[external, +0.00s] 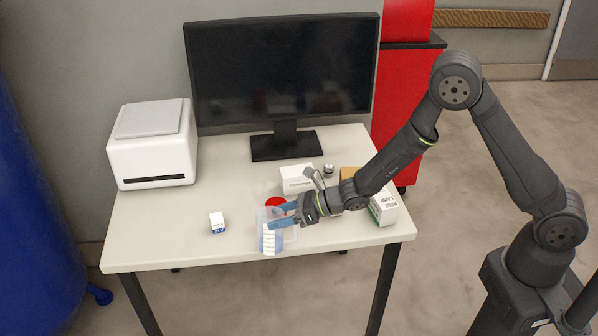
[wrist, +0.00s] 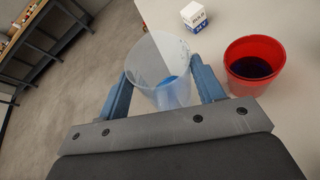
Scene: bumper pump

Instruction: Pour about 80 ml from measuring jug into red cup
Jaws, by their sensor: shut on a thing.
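The measuring jug (external: 267,239) is clear with white marks and holds blue liquid. In the wrist view the jug (wrist: 163,62) sits between the blue fingers of my gripper (wrist: 165,88), which is shut on it. In the external view my gripper (external: 284,215) reaches it from the right, near the table's front edge. The red cup (wrist: 254,66) stands to the right of the jug in the wrist view, apart from it, with dark liquid inside. In the external view the red cup (external: 275,203) is mostly hidden behind the jug and gripper.
A small white and blue box (external: 217,223) stands left of the jug. A white box (external: 296,179), a small metal item (external: 328,170) and a white and green box (external: 384,209) are to the right. A monitor (external: 283,70) and a white printer (external: 152,145) stand behind. The table's left front is clear.

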